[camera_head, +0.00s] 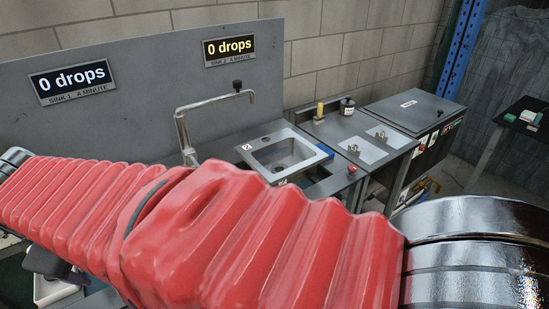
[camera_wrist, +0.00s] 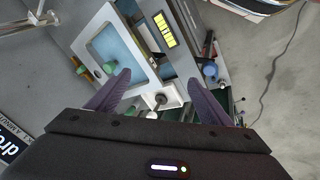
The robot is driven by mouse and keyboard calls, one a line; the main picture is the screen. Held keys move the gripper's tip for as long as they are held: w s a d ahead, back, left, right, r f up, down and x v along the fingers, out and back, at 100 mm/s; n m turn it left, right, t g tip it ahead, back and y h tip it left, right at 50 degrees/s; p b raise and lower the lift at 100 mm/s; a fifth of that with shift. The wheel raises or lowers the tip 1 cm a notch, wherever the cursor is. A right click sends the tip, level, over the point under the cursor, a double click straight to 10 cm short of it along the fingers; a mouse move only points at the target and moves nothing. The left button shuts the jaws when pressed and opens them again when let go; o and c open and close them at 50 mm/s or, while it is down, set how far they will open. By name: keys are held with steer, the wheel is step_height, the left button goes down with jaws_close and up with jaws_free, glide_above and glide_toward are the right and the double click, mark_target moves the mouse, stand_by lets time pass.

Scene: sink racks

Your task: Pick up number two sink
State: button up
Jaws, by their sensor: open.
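The number two sink (camera_head: 285,158), a light grey square basin with a small "2" label on its left rim, sits in the bench in the head view, behind my red-sleeved arm. My gripper does not show in the head view.
A bent metal tap (camera_head: 214,101) rises by the sink. Signs reading "0 drops", for sink 1 (camera_head: 72,82) and sink 2 (camera_head: 229,50), hang on the grey back panel. A bench with valves (camera_head: 352,138) and a closed box (camera_head: 414,108) stand right of the sink. Floor (camera_wrist: 275,60) shows at right.

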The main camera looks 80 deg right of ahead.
steer(key=w+d+n+g+h, duration=0.2)
steer(key=w+d+g+h, duration=0.1)
steer(key=d, duration=1.1)
steer(key=n+g+h, duration=0.3)
steer(key=n+g, duration=0.3)
steer(key=g, duration=0.3)
glide_toward(259, 143)
steer(key=v, duration=0.2)
steer(key=shift+s+r, duration=0.1)
steer(key=shift+x, duration=4.3)
